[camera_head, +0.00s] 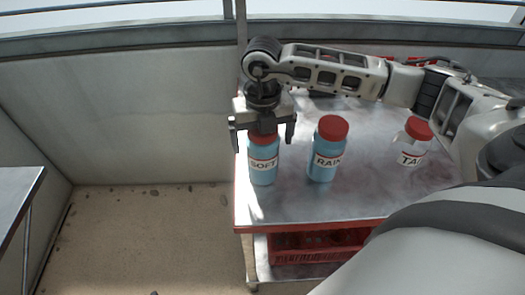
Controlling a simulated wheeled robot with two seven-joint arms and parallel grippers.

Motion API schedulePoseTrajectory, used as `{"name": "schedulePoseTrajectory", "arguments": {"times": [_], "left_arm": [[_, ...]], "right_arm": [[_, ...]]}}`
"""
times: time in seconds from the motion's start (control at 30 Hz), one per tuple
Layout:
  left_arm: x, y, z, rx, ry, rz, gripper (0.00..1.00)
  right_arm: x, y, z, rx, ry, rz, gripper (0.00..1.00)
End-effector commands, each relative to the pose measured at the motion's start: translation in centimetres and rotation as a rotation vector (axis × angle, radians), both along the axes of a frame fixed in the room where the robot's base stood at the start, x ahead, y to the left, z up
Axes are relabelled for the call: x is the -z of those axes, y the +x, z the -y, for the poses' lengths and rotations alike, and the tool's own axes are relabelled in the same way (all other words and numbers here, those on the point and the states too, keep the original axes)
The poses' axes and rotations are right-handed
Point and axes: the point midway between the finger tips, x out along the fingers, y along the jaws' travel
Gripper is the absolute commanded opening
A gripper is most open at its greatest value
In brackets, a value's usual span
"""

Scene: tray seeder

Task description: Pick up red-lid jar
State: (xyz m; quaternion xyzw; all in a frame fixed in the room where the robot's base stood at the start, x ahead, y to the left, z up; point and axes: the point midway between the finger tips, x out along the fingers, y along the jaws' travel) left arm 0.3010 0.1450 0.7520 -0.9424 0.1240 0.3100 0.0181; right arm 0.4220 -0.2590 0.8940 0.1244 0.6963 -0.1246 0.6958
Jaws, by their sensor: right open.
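A blue jar labelled SOFT (263,170) stands upright near the left edge of the metal table (290,205). Its red lid is partly hidden by my right gripper (263,137), which points down over it. The gripper's fingers are apart, one on each side of the lid. A second blue jar, labelled RAIN (326,160), stands to the right with its red lid in full view. A paler jar with a red lid (412,143), its label partly readable as TA, stands further right, close to my arm. My left gripper is not in view.
A red crate (320,245) sits on the shelf below the tabletop. A pale wall (120,110) runs behind. Another metal surface (18,195) shows at the left edge, with bare floor between. The front of the tabletop is clear.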

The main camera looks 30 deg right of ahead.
Motion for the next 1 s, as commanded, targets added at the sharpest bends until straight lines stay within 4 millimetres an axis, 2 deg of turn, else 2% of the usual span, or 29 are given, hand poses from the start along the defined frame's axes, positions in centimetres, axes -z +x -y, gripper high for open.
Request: {"name": "schedulePoseTrajectory", "arguments": {"times": [0.13,0.17,0.4,0.5,0.8,1.0], "left_arm": [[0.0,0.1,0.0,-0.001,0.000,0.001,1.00],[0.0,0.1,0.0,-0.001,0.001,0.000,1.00],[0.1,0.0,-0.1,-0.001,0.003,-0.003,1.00],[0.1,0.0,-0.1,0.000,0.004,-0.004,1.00],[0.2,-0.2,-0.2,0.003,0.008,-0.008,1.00],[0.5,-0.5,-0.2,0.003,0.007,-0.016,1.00]], "right_arm": [[0.0,0.0,0.0,0.000,0.000,0.000,0.97],[0.0,0.0,0.0,0.000,0.000,0.000,0.91],[0.0,0.0,0.0,0.000,0.000,0.001,0.24],[-0.2,0.1,0.0,0.000,0.001,0.005,0.00],[-0.5,0.2,0.0,0.000,0.001,0.006,0.00],[-2.0,0.2,0.0,0.000,0.002,0.007,0.00]]}}
